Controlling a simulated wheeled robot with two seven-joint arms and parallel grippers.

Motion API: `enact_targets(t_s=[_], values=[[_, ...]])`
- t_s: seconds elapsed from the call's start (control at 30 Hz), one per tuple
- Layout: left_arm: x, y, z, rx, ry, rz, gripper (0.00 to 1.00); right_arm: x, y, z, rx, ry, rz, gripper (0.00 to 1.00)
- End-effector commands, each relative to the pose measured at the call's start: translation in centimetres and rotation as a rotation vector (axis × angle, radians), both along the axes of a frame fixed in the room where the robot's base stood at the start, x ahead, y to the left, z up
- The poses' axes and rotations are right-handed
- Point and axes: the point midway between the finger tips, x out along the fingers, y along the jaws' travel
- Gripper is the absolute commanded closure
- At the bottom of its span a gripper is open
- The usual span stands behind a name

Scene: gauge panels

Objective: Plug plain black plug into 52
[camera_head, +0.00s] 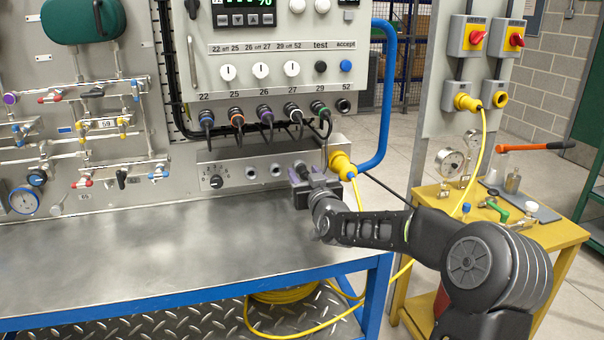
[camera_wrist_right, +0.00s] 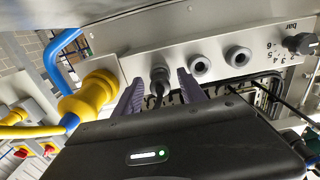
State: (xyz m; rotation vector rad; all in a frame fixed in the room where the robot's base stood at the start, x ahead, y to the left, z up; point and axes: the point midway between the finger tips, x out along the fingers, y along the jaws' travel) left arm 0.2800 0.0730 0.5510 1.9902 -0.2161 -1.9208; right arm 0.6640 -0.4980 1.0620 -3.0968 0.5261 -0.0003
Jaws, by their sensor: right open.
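The socket marked 52 (camera_head: 343,105) is at the right end of the socket row under the meter and looks empty. My right gripper (camera_head: 302,174) is at the lower grey box, just left of the yellow plug. In the right wrist view its two purple-grey fingers (camera_wrist_right: 160,80) stand apart, one on each side of a dark plug or socket fitting (camera_wrist_right: 159,76) on the box face. A black plug body seems to sit there, but it is small and dark. I cannot tell whether the fingers touch it. My left gripper is not in view.
Black-cabled plugs hang in sockets 22 to 29 (camera_head: 237,116). A yellow plug (camera_head: 342,163) sits in the lower box (camera_head: 230,177), close beside my gripper. Two bare sockets (camera_wrist_right: 201,65) are on its other side. The steel bench (camera_head: 130,250) is clear.

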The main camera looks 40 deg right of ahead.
Motion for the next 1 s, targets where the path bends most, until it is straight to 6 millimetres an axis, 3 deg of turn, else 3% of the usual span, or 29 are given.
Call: enact_targets(t_s=[0.77, 1.0], values=[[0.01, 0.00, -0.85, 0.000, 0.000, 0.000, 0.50, 0.00, 0.01, 0.00, 0.000, 0.000, 0.000, 0.52], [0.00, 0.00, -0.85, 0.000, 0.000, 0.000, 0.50, 0.00, 0.01, -0.01, 0.000, 0.000, 0.000, 0.71]])
